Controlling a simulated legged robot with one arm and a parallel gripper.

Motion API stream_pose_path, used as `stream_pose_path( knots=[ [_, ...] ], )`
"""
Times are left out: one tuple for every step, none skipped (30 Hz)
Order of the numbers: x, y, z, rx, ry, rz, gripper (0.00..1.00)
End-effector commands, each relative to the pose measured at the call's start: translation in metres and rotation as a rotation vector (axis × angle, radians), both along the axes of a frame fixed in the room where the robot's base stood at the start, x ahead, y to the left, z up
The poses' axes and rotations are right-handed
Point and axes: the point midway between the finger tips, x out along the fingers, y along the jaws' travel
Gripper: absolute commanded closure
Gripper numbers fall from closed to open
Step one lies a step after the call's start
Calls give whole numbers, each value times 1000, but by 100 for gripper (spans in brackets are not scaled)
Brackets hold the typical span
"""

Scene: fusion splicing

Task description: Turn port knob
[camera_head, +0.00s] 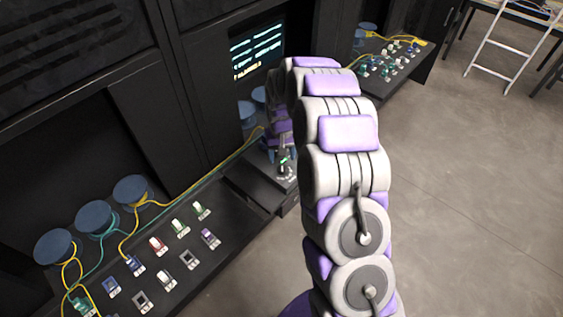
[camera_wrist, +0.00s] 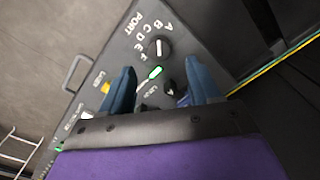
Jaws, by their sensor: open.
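The black port knob (camera_wrist: 160,46) has a white pointer mark and sits on a dark panel (camera_wrist: 122,62) beside the word PORT and the letters A to F. Which letter the pointer marks I cannot tell. My gripper (camera_wrist: 160,68) is open, its two blue fingers spread wide over the panel. The port knob lies just beyond the fingertips, roughly centred between them, and nothing is held. In the head view my arm hides most of the gripper and the knob at the console (camera_head: 262,185).
A second dark knob (camera_wrist: 170,89) and a lit green indicator (camera_wrist: 155,73) lie between the fingers. A yellow button (camera_wrist: 105,87) and a handle (camera_wrist: 76,72) are to the left. Blue spools (camera_head: 95,219) and yellow and green cables stand left of the console. A lit screen (camera_head: 257,55) is behind.

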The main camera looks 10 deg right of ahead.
Motion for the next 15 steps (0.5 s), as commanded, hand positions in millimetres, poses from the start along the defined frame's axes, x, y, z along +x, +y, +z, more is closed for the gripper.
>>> stream_pose_path(
  knots=[
    [1,0,14,0,-5,0,38],
    [1,0,20,0,-3,0,38],
    [1,0,29,0,-1,0,38],
    [1,0,35,0,-2,0,38],
    [1,0,42,0,-2,0,38],
    [1,0,50,0,-1,0,38],
    [1,0,57,0,0,0,38],
    [0,0,63,0,1,0,38],
    [1,0,72,0,-1,0,38],
    [2,0,78,0,-3,-1,38],
    [2,1,83,0,-4,0,38],
    [1,1,90,0,-3,0,38],
    [1,0,94,0,-1,0,38],
    [1,1,97,0,0,0,38],
    [2,1,102,-1,0,0,38]
  ],
)
